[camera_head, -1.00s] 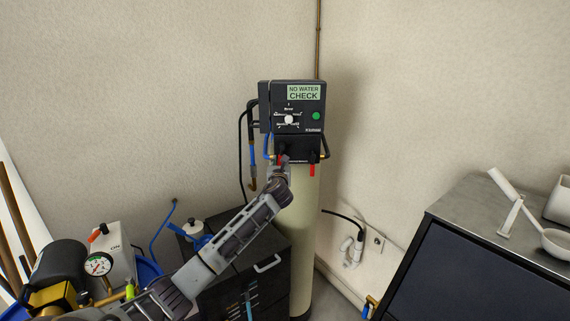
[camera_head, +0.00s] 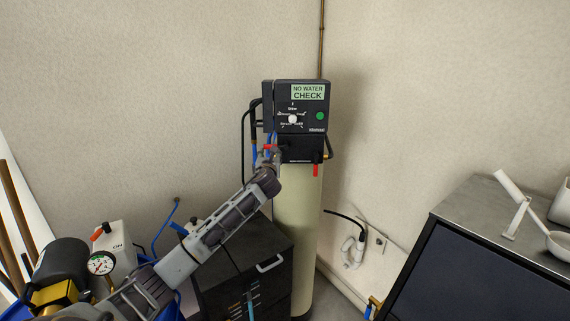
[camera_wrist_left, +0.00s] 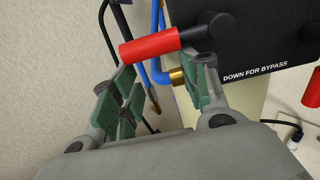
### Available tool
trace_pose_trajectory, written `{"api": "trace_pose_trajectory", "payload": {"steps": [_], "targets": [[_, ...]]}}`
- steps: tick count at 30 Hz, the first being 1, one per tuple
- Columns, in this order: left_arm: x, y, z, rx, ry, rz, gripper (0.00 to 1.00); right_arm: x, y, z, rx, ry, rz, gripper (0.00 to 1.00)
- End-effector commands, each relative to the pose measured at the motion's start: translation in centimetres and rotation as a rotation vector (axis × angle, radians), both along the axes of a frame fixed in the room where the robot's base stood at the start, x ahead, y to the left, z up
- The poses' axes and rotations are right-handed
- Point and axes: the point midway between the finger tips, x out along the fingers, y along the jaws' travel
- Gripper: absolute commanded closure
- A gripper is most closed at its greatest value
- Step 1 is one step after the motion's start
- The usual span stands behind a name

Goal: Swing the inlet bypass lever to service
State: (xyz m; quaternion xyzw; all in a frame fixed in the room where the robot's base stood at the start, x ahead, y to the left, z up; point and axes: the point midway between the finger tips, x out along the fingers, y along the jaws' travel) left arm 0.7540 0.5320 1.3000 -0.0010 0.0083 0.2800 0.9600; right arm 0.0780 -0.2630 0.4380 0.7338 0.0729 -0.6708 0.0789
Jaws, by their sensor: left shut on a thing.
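The left bypass lever has a red sleeve (camera_head: 268,147) and sits on the black valve block (camera_head: 300,149) under the control head. It points sideways to the left; in the left wrist view its red grip (camera_wrist_left: 148,46) runs out left from a black hub. My left gripper (camera_head: 272,157) is at this lever, with its green-padded fingers (camera_wrist_left: 160,68) on either side of the red grip, shut on it. The right red lever (camera_head: 315,170) hangs straight down. The block's print reads "DOWN FOR BYPASS" (camera_wrist_left: 255,72). My right gripper is out of view.
The control head (camera_head: 302,105) shows "NO WATER CHECK" above a cream tank (camera_head: 300,225). Blue and black hoses (camera_wrist_left: 155,50) hang just left of the valve block. A black drawer cabinet (camera_head: 245,262) stands below my left arm. A dark steel-topped unit (camera_head: 480,220) is at right.

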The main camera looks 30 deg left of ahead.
Motion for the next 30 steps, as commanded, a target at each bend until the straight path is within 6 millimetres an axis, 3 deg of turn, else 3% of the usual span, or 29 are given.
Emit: {"api": "trace_pose_trajectory", "payload": {"steps": [1, 10, 30], "targets": [[-0.1, 0.3, 2.1, 0.010, -0.033, 0.000, 0.61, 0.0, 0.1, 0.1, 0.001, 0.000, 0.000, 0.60], [-0.6, 0.0, 2.1, 0.012, -0.032, -0.001, 0.61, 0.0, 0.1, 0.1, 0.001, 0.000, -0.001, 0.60], [-3.9, -2.4, 1.7, 0.010, -0.025, -0.002, 0.61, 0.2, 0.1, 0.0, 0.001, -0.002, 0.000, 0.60]]}}
